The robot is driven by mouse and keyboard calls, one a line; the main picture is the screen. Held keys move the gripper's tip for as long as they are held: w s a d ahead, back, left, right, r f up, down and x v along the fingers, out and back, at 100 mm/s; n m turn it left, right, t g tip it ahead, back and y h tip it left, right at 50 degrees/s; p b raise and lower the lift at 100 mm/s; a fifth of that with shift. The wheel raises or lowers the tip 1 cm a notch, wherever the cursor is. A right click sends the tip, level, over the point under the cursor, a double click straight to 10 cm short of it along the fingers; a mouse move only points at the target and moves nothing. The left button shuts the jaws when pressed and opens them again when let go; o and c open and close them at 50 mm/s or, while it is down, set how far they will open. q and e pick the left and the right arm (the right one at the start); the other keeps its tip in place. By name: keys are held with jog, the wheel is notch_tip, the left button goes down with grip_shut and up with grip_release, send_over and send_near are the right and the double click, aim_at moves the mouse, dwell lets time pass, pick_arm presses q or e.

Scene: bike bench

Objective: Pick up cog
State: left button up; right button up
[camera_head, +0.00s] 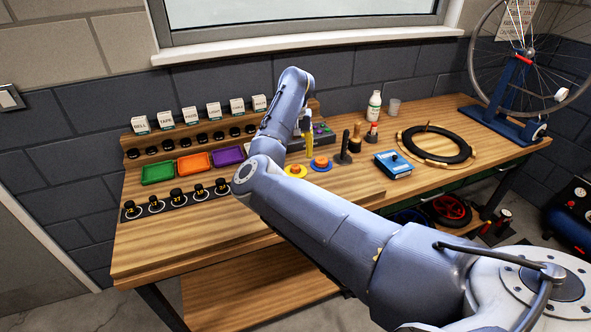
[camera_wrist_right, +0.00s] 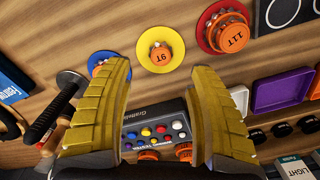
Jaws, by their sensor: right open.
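Several orange cogs sit on coloured round discs on the wooden bench. In the right wrist view, a cog marked 9T (camera_wrist_right: 160,54) is on a yellow disc and a cog marked 11T (camera_wrist_right: 233,36) is on a red disc. A third cog on a blue disc is partly covered by a finger. In the head view I see the cog on the yellow disc (camera_head: 296,170) and the one on the blue disc (camera_head: 320,162). My right gripper (camera_wrist_right: 161,72) is open, its yellow fingers apart and empty, near the 9T cog. My left gripper is out of view.
A grey box with coloured buttons (camera_wrist_right: 155,130) shows between the fingers. Black-handled tools (camera_head: 345,147), a blue box (camera_head: 393,164) and a tyre ring (camera_head: 436,145) lie to the right. Green, orange and purple trays (camera_head: 228,156) stand left.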

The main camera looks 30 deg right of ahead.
aim_at(296, 167)
jog(key=shift+w+f, duration=0.1)
jog(key=shift+f, duration=3.45)
grip_shut()
